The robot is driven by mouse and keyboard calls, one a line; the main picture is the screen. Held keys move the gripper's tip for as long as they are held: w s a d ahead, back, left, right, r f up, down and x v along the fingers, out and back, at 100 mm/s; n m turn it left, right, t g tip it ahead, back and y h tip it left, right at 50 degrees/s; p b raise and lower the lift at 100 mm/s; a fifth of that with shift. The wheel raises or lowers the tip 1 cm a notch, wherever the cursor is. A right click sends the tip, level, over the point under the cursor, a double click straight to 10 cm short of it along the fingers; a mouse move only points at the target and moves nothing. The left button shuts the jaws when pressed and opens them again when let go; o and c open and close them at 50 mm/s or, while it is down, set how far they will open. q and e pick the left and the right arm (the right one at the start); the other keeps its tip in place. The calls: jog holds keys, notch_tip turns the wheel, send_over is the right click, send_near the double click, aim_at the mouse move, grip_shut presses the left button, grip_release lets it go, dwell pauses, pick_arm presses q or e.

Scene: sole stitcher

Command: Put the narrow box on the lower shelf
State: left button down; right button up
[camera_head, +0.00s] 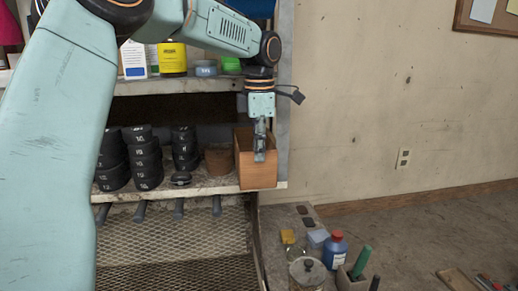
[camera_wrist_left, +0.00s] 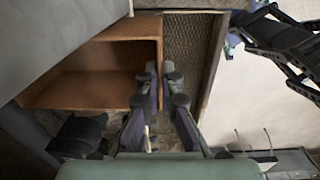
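The narrow box (camera_head: 243,158) is an open-topped, orange-brown wooden box. It stands upright at the right end of the lower shelf (camera_head: 215,188), its front near the shelf's front edge; I cannot tell whether its full weight rests there. My left gripper (camera_head: 260,156) reaches down from above onto its front wall. In the left wrist view the box (camera_wrist_left: 95,68) shows its inside, and the left gripper (camera_wrist_left: 161,75) has a fingertip on each side of the wall, closed on it. The box looks empty; its base is partly hidden.
A brown pot (camera_head: 218,160) stands close left of the box, with stacks of black discs (camera_head: 146,160) further left. The upper shelf (camera_head: 150,87) holds a yellow container (camera_head: 172,58). A side panel (camera_head: 284,100) bounds the right. Bottles stand below right.

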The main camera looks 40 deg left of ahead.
pick_arm(q)
jog(key=shift+s+a, duration=0.1)
jog(key=shift+s, duration=0.05)
dwell(0.3)
jog(key=shift+f, duration=0.1)
jog(key=shift+f, duration=0.35)
jog(key=c, duration=2)
grip_release()
jog(key=shift+c, duration=0.2)
jog(key=o, duration=0.6)
jog(key=shift+c, duration=0.6)
jog(key=shift+r, duration=0.1)
